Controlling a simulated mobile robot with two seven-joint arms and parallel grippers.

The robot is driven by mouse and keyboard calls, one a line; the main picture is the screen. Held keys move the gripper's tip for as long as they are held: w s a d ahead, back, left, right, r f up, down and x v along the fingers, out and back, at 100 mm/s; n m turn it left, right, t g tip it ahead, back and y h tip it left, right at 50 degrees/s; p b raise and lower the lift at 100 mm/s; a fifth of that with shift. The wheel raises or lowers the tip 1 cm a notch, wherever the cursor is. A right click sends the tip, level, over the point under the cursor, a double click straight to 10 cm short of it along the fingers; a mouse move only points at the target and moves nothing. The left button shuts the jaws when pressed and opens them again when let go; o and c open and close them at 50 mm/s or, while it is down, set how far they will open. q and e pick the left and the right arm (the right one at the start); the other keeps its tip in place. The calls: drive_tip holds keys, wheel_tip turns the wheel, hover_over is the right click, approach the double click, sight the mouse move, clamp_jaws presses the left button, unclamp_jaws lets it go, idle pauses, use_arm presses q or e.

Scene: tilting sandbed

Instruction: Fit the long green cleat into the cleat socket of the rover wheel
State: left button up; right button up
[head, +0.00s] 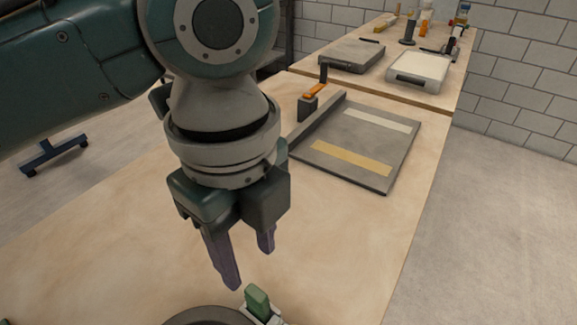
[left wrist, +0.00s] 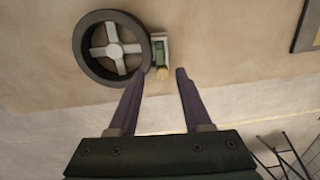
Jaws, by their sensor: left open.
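The green cleat (head: 257,299) stands up at the bottom edge of the head view, at a pale block (head: 273,316) beside the rover wheel (head: 208,318), which is mostly cut off. In the left wrist view the wheel (left wrist: 81,48) is a dark ring with a pale four-spoke hub. The green cleat (left wrist: 161,56) lies over the pale block against its right side. I cannot tell how deep the cleat sits there. My left gripper (head: 250,266) is open and empty, fingers pointing down, above and behind the cleat. In the wrist view the cleat lies beyond the finger gap.
A grey board (head: 385,153) with a pale and a yellow strip lies farther back, with an orange-handled block (head: 308,106) at its corner. Dark and white trays (head: 418,68) and bottles stand at the far end. The wooden table (head: 330,235) is clear between.

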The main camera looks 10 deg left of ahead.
use_arm(q)
drive_tip(key=s+d+n+t+h, duration=0.1)
drive_tip(key=s+d+n+h, duration=0.3)
drive_tip(key=n, duration=0.3)
drive_tip(key=s+a+n+t+y, duration=0.2)
drive_tip(key=s+a+n, duration=0.6)
drive_tip(key=a+n, duration=0.5)
drive_tip(key=shift+a+f+n+t+y, duration=0.25)
drive_tip(key=shift+n+y, duration=0.25)
drive_tip(key=shift+y, duration=0.4)
drive_tip(key=shift+s+r, duration=0.1)
drive_tip(key=shift+r, duration=0.1)
